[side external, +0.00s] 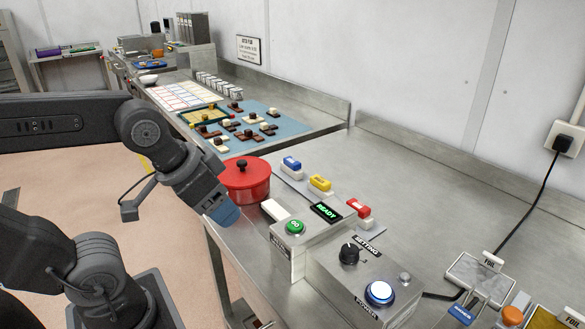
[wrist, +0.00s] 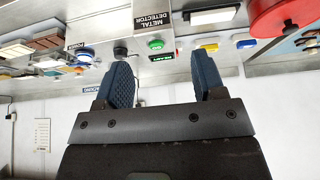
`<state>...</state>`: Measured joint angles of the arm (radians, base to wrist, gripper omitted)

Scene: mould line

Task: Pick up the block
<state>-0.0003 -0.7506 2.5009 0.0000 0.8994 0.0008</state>
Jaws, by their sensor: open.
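Several small blocks could be the one named, and I cannot tell which. A blue block (side external: 291,163), a yellow block (side external: 320,182) and a red block (side external: 359,207) stand in a row on pale bases on the steel bench. A white block-like piece (side external: 275,208) lies beside the green button; a white piece also shows in the wrist view (wrist: 209,16). My gripper (side external: 228,212) hangs at the bench's front edge, by the red pot. In the wrist view its two blue fingers (wrist: 165,80) are apart with nothing between them.
The red lidded pot (side external: 246,182) stands close beside my gripper. A metal detector box with a green button (side external: 295,227) and a box with a black knob (side external: 348,253) stand to the right. A blue mat (side external: 282,121) with small pieces lies behind. Bare bench (side external: 430,190) is free at right.

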